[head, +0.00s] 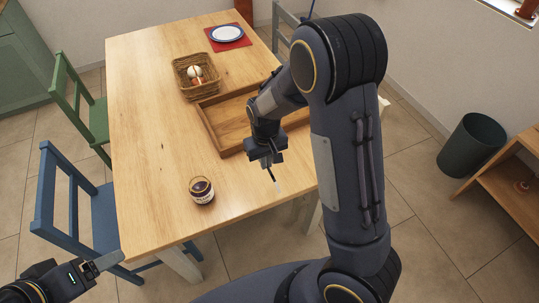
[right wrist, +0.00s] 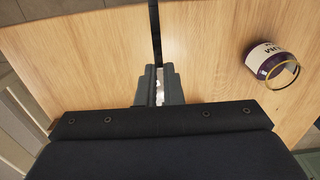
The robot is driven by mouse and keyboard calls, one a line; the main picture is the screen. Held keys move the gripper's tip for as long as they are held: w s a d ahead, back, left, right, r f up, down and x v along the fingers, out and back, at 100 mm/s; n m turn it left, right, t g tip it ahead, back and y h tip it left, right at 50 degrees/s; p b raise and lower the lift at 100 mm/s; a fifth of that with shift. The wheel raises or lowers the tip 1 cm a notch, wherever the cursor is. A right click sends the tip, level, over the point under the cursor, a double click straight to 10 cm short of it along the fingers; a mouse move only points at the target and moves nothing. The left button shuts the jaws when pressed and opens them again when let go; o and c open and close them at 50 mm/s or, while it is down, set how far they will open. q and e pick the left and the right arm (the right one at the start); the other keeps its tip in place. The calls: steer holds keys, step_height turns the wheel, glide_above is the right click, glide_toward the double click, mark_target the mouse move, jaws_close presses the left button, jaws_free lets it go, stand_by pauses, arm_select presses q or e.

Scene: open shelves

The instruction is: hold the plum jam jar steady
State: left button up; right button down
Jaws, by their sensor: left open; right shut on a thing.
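The plum jam jar (head: 201,190) stands upright on the near part of the wooden table, dark with a pale label. It also shows at the right of the right wrist view (right wrist: 262,62), where part of its label reads "UM". My right gripper (head: 268,162) is above the table, right of the jar and apart from it. It is shut on a thin dark stick-like thing (head: 272,176) with a pale end; its kind is unclear. My left gripper (head: 98,266) is open and empty at the lower left, off the table's near edge and away from the jar.
A wooden tray (head: 208,128) lies behind my right gripper, partly hidden by my arm. A wicker basket (head: 184,88) with eggs and a plate (head: 227,33) on a red mat are farther back. Blue (head: 70,200) and green chairs stand left. The table left of the jar is clear.

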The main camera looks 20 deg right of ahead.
arm_select(q)
steer(key=shift+o, duration=0.4)
steer(key=shift+a, duration=0.1)
arm_select(e)
steer(key=shift+w, duration=0.1)
arm_select(q)
steer(key=shift+o, duration=0.2)
steer(key=shift+w, duration=0.1)
